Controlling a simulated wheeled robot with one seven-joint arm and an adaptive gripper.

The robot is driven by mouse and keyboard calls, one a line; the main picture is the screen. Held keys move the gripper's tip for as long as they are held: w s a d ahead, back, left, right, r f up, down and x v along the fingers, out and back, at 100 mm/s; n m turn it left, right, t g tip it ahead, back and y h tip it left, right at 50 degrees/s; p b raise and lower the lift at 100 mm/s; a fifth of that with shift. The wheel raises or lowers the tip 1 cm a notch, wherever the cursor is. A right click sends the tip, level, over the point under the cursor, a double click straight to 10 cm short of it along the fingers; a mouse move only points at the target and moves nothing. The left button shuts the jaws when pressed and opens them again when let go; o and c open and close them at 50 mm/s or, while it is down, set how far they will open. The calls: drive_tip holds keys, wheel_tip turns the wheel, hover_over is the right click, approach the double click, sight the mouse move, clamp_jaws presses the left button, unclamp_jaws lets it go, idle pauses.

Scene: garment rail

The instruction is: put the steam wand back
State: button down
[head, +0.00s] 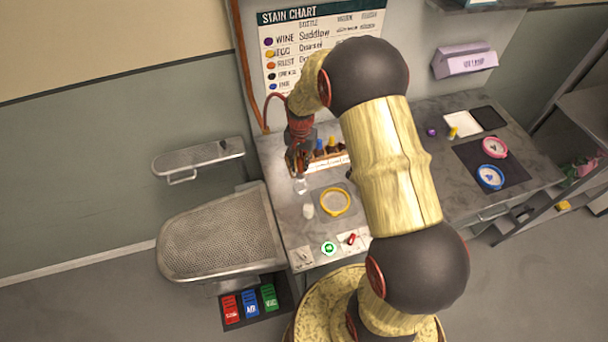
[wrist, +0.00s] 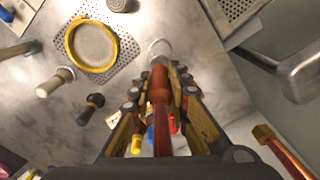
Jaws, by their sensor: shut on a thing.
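My gripper (head: 297,160) is over the left part of the grey marble-like worktop, near its left edge. It also shows in the wrist view (wrist: 160,92), shut around the steam wand (wrist: 158,82), a red-brown rod with a pale metal tip. In the head view the wand's pale tip (head: 301,186) points down below my gripper; I cannot tell whether it touches the worktop. A red hose (head: 274,97) loops from my gripper back to a copper pipe (head: 243,62) on the wall. My fingers hide part of the wand. I cannot make out its holder.
A bottle rack (head: 335,162) stands just right of my gripper. A yellow hoop (head: 335,188) and a white-topped item (head: 308,211) are in front. A perforated pressing board (head: 215,240) and narrower board (head: 198,159) lie left. A copper pipe bracket (wrist: 264,133) shows in the wrist view.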

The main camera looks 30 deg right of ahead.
sight(299, 172)
drive_tip(key=shift+w+a+r, duration=0.25)
drive_tip(key=shift+a+r, duration=0.1)
drive_tip(key=shift+s+a, duration=0.15)
drive_tip(key=shift+s, duration=0.05)
drive_tip(key=shift+f, duration=0.3)
drive_tip(key=shift+f+b, duration=1.35)
drive_tip(key=shift+f, duration=0.7)
drive_tip(key=shift+s+f+b, duration=0.1)
drive_tip(key=shift+f+b, duration=0.6)
drive_tip(key=shift+f, duration=0.55)
idle(0.5)
drive_tip(key=c, duration=1.6)
unclamp_jaws()
drive_tip(key=o, duration=0.3)
drive_tip(key=shift+r, duration=0.1)
